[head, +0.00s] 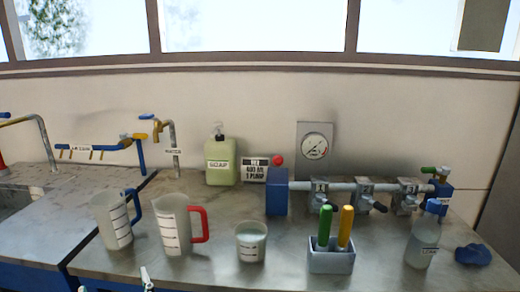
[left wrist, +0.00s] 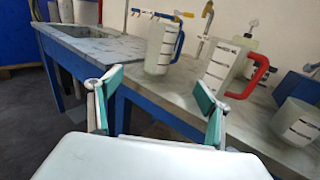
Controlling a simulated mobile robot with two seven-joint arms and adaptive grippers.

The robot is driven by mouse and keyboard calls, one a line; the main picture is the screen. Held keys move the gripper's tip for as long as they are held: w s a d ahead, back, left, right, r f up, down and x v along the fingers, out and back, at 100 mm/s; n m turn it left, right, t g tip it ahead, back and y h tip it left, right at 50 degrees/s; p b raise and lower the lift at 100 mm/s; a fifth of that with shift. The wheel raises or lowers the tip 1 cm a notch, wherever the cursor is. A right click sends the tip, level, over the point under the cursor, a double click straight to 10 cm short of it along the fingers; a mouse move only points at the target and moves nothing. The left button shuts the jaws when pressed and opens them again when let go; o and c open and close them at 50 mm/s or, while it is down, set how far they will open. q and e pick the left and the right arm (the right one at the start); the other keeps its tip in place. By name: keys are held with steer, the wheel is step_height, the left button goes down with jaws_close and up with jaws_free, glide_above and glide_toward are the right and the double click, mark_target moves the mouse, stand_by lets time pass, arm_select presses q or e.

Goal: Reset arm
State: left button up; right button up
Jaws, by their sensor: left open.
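My left gripper (left wrist: 155,98) is open and empty in the left wrist view, with teal pads on its two fingers. It is in front of the bench edge, apart from the vessels. In the head view a small part of it (head: 146,278) shows at the bottom edge. My right gripper is in neither view. A jug with a blue handle (head: 113,222) and a jug with a red handle (head: 174,226) stand upright on the bench. They also show in the left wrist view as the blue-handled jug (left wrist: 158,50) and the red-handled jug (left wrist: 222,65).
A beaker (head: 250,243), a grey holder (head: 331,261) with green and yellow handles, and a clear bottle (head: 422,245) stand along the bench front. A soap bottle (head: 220,162), a valve pipe (head: 340,186) and a gauge (head: 315,147) are behind. A blue cloth-like item (head: 472,255) lies right.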

arm_select(q)
steer(key=s+d+m+t+h, duration=0.2)
steer(key=d+m+t+h, duration=0.6)
steer(key=m, duration=1.6)
steer(key=s+d+f+m+g+h, duration=0.2)
steer(key=d+f+m+g+h, duration=0.35)
steer(key=f+m, duration=0.45)
steer(key=s+a+f+m+g+y, duration=0.1)
steer(key=s+f+m+g, duration=0.3)
steer(key=f, duration=0.7)
steer(key=s+a+f+m+g+y, duration=0.1)
steer(key=s+f+m+g, duration=0.2)
steer(key=s+f+m, duration=0.4)
step_height(320, 180, down, 5)
steer(key=shift+a+r+m+g+p, duration=0.2)
steer(key=shift+m+g+p, duration=0.2)
steer(key=shift+m, duration=0.2)
steer(key=shift+s, duration=0.1)
